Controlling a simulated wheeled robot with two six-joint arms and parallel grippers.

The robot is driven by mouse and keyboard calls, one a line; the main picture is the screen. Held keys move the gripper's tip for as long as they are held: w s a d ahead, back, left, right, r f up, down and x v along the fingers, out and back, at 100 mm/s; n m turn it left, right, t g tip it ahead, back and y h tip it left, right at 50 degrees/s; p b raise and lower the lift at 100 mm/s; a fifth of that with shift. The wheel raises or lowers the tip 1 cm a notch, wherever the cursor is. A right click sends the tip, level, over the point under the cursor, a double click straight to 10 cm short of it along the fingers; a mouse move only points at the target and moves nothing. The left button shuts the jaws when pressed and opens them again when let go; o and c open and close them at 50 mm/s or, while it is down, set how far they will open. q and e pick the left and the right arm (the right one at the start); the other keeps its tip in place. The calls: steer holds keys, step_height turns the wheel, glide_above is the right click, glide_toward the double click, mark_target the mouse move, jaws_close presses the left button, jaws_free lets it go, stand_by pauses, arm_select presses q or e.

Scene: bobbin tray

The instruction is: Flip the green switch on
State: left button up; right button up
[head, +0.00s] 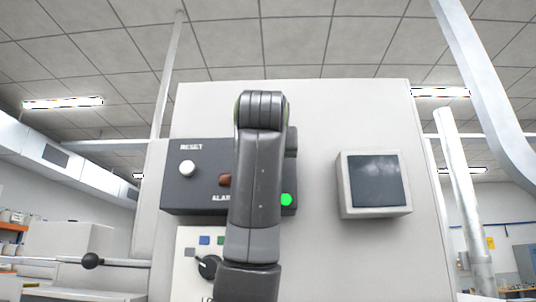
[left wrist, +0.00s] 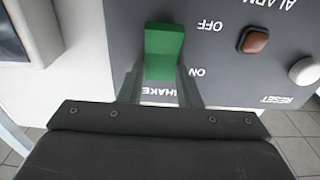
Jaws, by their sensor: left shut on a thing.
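The green switch (left wrist: 164,50) sits on a dark grey panel (left wrist: 222,55) in the left wrist view, which shows the panel upside down. OFF and ON labels stand beside the switch, with part of a label reading "HAKE" at its near end. My left gripper (left wrist: 160,80) has its fingers on both sides of the switch's near end, by the ON label, and is shut on it. I cannot tell clearly which way the switch is tipped. In the head view my left arm hides the switch and the gripper. My right gripper is not in view.
The panel also carries a white RESET button (head: 187,168) and a brown-red ALARM button (head: 225,180). A round green light (head: 287,200) glows at its right. A screen (head: 375,181) juts out farther right. A black dial (head: 208,267) lies below.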

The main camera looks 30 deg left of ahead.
arm_select(q)
steer(key=o, duration=1)
steer(key=b+v, duration=0.8)
steer(key=v, duration=0.9)
steer(key=shift+s+d, duration=0.1)
steer(key=shift+d, duration=0.1)
